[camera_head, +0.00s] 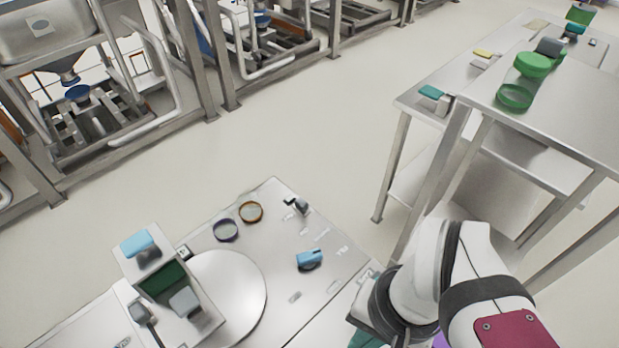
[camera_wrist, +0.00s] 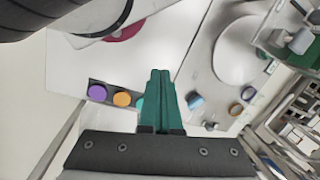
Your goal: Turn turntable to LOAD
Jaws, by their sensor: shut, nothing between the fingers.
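The turntable (camera_head: 240,285) is a round, flat silver disc set in a light metal bench top. A box-like station with a green panel (camera_head: 165,280) stands over its left part. The disc also shows in the wrist view (camera_wrist: 238,48) at the upper right. A blue knob-like part (camera_head: 309,260) sits on the bench right of the disc, with small markings near it that I cannot read. My gripper (camera_wrist: 160,75) has teal fingers, shut and empty, over the area beside the bench. In the head view my arm hides most of it.
A purple ring (camera_head: 227,231) and an amber ring (camera_head: 250,212) lie behind the disc, near a small dark fitting (camera_head: 298,206). Purple (camera_wrist: 97,92) and orange (camera_wrist: 122,99) round caps sit left of my fingers. A steel table (camera_head: 570,120) with green containers stands right.

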